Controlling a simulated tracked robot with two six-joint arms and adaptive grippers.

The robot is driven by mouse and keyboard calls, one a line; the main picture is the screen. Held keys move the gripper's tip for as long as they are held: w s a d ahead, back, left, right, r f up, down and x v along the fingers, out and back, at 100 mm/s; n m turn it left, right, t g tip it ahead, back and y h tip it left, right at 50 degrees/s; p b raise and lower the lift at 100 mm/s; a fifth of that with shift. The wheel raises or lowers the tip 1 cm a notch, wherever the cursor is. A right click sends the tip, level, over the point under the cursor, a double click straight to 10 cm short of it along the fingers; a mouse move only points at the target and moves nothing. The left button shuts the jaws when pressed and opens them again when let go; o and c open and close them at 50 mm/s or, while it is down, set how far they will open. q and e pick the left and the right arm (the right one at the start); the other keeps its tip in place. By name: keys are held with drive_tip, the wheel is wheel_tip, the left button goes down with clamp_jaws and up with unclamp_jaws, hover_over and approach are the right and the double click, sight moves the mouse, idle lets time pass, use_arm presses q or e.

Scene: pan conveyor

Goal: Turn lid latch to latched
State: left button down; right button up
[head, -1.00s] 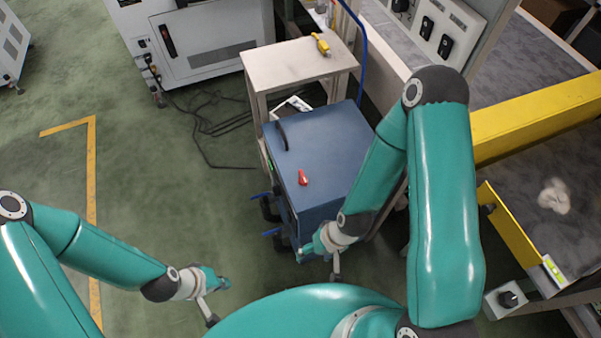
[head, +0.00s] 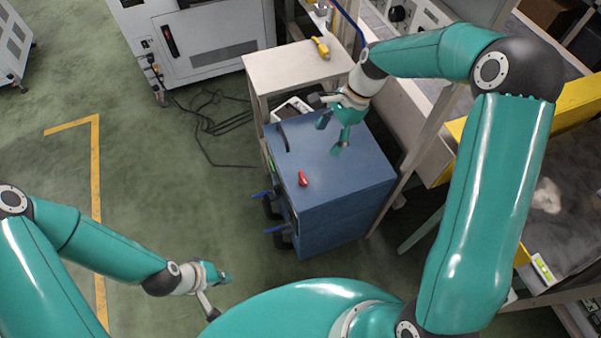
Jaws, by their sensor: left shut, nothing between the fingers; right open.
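The lid latch is a small red handle (head: 302,178) on the top of a blue box-like unit (head: 345,200), near the lid's left front edge. A dark curved handle (head: 283,137) sits on the same lid toward the back left. My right gripper (head: 330,138) is open over the back part of the blue lid, above and to the right of the red latch and apart from it. My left gripper (head: 218,293) is shut and empty, low at the left over the floor, well away from the unit.
A pale table (head: 290,65) with a yellow tool (head: 320,47) stands behind the unit. Blue-handled valves (head: 265,195) stick out from the unit's left side. A grey frame post (head: 425,150) and the conveyor lie to the right.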

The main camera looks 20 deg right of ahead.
sight(303, 177)
drive_tip(key=p+x, duration=0.1)
drive_tip(key=x, duration=1.5)
drive_tip(key=shift+s+f+p, duration=0.15)
drive_tip(key=shift+f+p, duration=0.15)
drive_tip(key=shift+p, duration=0.1)
